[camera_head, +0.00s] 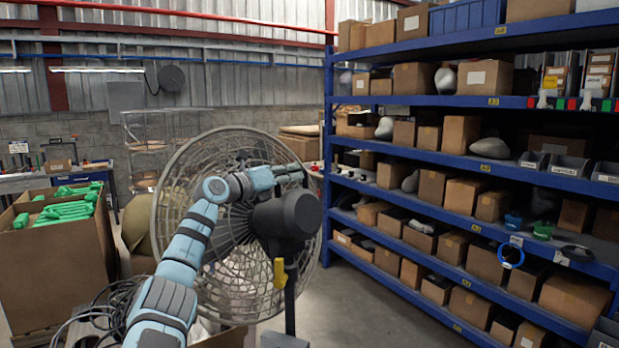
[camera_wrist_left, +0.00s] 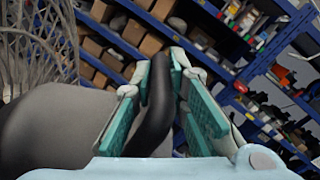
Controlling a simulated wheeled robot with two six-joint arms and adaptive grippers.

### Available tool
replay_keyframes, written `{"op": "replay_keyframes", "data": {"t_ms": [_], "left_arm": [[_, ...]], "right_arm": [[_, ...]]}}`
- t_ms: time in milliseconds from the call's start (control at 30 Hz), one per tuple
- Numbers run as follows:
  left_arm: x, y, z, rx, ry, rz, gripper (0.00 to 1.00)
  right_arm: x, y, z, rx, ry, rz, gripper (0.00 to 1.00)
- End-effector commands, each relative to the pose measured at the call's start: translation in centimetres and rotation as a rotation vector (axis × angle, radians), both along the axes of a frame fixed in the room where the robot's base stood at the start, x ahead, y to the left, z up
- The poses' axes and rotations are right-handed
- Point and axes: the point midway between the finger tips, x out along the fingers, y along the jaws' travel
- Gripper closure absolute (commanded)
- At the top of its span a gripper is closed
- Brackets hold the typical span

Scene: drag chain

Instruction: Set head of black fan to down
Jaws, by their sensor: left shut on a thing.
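The black fan stands in front of me in the head view. Its round wire cage (camera_head: 185,185) faces away, and its dark motor housing (camera_head: 288,214) is toward me on a dark post (camera_head: 290,305). My left gripper (camera_head: 296,174) is just above the housing, partly hidden by my own wrist. In the left wrist view, the teal-padded fingers (camera_wrist_left: 168,100) are on both sides of a black curved bar (camera_wrist_left: 156,112) by the motor housing (camera_wrist_left: 55,125), shut on it. The cage stands roughly upright; its exact tilt is hard to tell. My right gripper is not in view.
A blue shelf rack (camera_head: 480,101) full of boxes stands close on the right. A cardboard box (camera_head: 50,265) with green parts is at the left. A yellow knob or clip (camera_head: 280,273) is on the fan's post. Bare floor (camera_head: 365,305) lies between fan and rack.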

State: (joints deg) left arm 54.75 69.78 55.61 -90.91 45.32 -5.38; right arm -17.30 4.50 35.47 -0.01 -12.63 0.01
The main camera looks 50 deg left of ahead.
Motion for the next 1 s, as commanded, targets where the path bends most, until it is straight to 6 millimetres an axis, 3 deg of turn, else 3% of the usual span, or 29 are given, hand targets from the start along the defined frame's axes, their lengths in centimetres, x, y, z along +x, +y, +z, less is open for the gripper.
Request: {"op": "replay_keyframes", "data": {"t_ms": [133,167,300,733,867,1000], "left_arm": [[0.0,0.1,0.0,0.004,0.000,0.003,1.00],[0.0,0.1,0.0,0.004,0.000,0.003,0.85],[0.2,-0.1,0.0,0.004,0.001,0.000,0.65],[0.3,-0.2,0.3,0.004,-0.002,-0.003,0.65],[0.3,-0.2,1.7,0.003,-0.008,-0.003,0.65],[0.2,-0.2,4.6,0.001,-0.012,-0.003,0.65]], "right_arm": [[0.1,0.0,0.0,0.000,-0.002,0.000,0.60],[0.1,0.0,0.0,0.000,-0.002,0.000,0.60],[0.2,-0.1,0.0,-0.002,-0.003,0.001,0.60],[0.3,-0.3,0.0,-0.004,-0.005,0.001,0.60],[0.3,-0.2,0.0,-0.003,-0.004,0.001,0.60],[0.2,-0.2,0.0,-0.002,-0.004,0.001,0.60]]}}
